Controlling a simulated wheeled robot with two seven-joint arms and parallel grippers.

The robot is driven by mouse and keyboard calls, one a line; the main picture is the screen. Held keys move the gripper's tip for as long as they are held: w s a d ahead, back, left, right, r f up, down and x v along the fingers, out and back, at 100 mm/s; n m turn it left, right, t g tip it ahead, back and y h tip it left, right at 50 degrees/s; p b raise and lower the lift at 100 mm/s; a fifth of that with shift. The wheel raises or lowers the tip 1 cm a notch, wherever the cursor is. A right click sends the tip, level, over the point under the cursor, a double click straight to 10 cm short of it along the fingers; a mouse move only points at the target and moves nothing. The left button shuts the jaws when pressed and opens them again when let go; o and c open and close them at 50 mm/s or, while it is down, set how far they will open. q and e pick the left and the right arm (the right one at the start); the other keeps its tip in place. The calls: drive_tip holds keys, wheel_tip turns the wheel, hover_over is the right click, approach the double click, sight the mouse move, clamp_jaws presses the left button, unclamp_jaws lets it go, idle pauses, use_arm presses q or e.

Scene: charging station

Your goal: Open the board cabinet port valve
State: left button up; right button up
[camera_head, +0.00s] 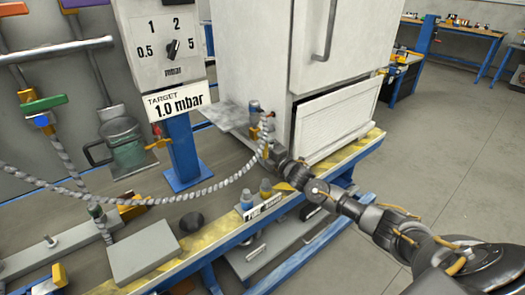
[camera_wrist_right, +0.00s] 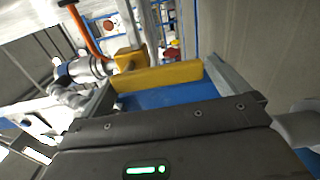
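The white board cabinet (camera_head: 330,60) stands on the bench. On its left side, near a grey ledge (camera_head: 228,117), a small valve with a red lever (camera_head: 271,115) shows where the ribbed hose (camera_head: 236,177) ends. In the right wrist view the orange-red lever (camera_wrist_right: 84,34) sticks up at an angle beside a yellow valve body (camera_wrist_right: 130,61) and a grey coupling (camera_wrist_right: 88,68). My right gripper (camera_head: 270,150) is just below the valve. Contact cannot be told. My left gripper is not in view.
A pressure dial panel (camera_head: 168,45) and its target sign (camera_head: 179,101) stand left of the cabinet on a blue post (camera_head: 184,150). Open floor (camera_head: 450,125) lies to the right.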

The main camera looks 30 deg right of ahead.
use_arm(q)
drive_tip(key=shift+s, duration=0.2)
use_arm(e)
drive_tip(key=shift+s, duration=0.2)
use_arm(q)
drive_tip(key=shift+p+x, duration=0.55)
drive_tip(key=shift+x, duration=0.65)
use_arm(e)
drive_tip(key=s+d, duration=0.1)
drive_tip(key=s, duration=0.9)
drive_tip(key=shift+d, duration=0.35)
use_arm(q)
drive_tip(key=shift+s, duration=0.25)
use_arm(e)
drive_tip(key=shift+s, duration=0.1)
